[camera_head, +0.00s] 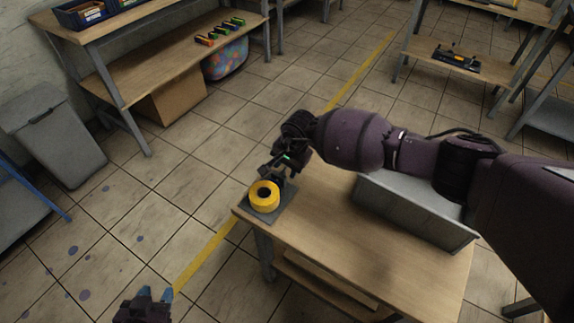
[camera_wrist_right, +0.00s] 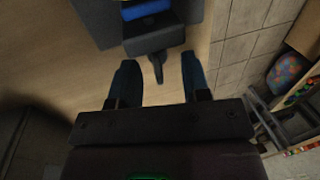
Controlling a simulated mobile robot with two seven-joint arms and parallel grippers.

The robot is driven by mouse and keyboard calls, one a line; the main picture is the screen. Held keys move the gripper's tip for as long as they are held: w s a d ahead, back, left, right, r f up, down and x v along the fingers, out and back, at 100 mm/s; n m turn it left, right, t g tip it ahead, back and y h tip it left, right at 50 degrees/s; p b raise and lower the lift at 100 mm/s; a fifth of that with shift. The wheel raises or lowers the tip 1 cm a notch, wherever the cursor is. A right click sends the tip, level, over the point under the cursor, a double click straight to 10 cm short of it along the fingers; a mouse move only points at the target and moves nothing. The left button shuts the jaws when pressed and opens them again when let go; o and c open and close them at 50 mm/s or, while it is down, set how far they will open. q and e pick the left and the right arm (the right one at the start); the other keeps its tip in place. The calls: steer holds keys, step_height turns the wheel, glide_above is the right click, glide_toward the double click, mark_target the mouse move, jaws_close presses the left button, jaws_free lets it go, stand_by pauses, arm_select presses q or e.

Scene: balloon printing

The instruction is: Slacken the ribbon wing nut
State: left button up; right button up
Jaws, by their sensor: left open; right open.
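A yellow ring-shaped part (camera_head: 264,194) sits on a dark grey device (camera_head: 263,212) at the left corner of the small wooden table. In the right wrist view the dark device (camera_wrist_right: 153,41) shows at the top with a blue band on it. A small dark lever-like piece, which looks like the wing nut (camera_wrist_right: 157,70), sticks out from the device toward my right gripper (camera_wrist_right: 158,64). The open fingers stand on either side of it, apart from it. My right gripper also shows in the head view (camera_head: 277,170), beside the yellow part. My left gripper (camera_head: 156,294) is open and empty over the floor.
The floor around my left gripper is clear.

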steer(key=shift+c, duration=0.2)
steer(key=c, duration=0.7)
jaws_close()
steer(key=shift+s+d+f+t+y, duration=0.1)
steer(key=shift+t+y, duration=0.2)
steer(key=shift+y, duration=0.1)
steer(key=shift+s+d+f+t+y, duration=0.1)
steer(key=shift+t+y, duration=0.2)
steer(key=shift+y, duration=0.1)
steer(key=shift+d+t+y, duration=0.1)
steer(key=shift+t+y, duration=0.5)
steer(key=shift+y, duration=0.3)
arm_select(q)
steer(key=shift+s+f+b, duration=0.15)
steer(key=shift+f+b, duration=0.4)
steer(key=shift+f, duration=0.1)
arm_select(e)
steer(key=shift+s+d+f+t+y, duration=0.1)
steer(key=shift+s+f+t+y, duration=0.1)
steer(key=shift+t+y, duration=0.6)
arm_select(q)
steer(key=shift+s, duration=0.1)
arm_select(e)
steer(key=shift+y, duration=0.3)
